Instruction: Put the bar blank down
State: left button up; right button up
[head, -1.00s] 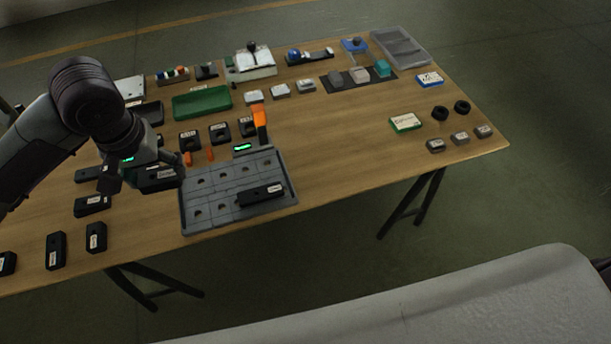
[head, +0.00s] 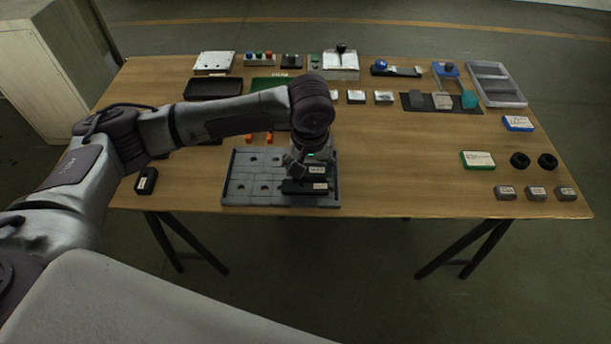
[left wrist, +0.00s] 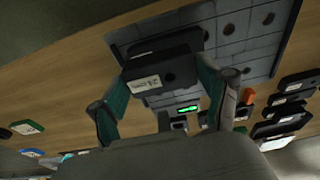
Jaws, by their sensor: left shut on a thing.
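The bar blank (head: 315,170), black with a white label, is held in my left gripper (head: 303,167) over the right part of the grey pocketed tray (head: 238,187). In the left wrist view the bar blank (left wrist: 160,77) sits between the two teal fingers, which are shut on it. Another black labelled bar (head: 304,187) lies on the tray at its front right, just in front of the held one. Whether the held bar touches the tray or hovers above it, I cannot tell. My right gripper is out of view.
A black block (head: 146,181) stands at the table's front left. Orange pieces (head: 258,138) are behind the tray. A green box (head: 478,159), black rings (head: 520,160) and grey blocks (head: 536,193) are at the right. The wooden table (head: 400,165) is clear right of the tray.

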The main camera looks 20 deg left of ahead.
aim_at(305, 186)
pick_arm(q)
jog(key=shift+w+a+f, duration=0.4)
jog(key=shift+w+a, duration=0.05)
jog(key=shift+a, duration=0.2)
jog(key=shift+f, duration=2)
jog(key=o, duration=1.7)
jog(key=shift+f, duration=0.15)
jog(key=shift+c, duration=0.2)
jog(key=r, duration=0.4)
jog(key=s+r, duration=0.1)
jog(key=r, duration=0.7)
jog(key=shift+s+d, duration=0.3)
jog(key=shift+s, duration=0.1)
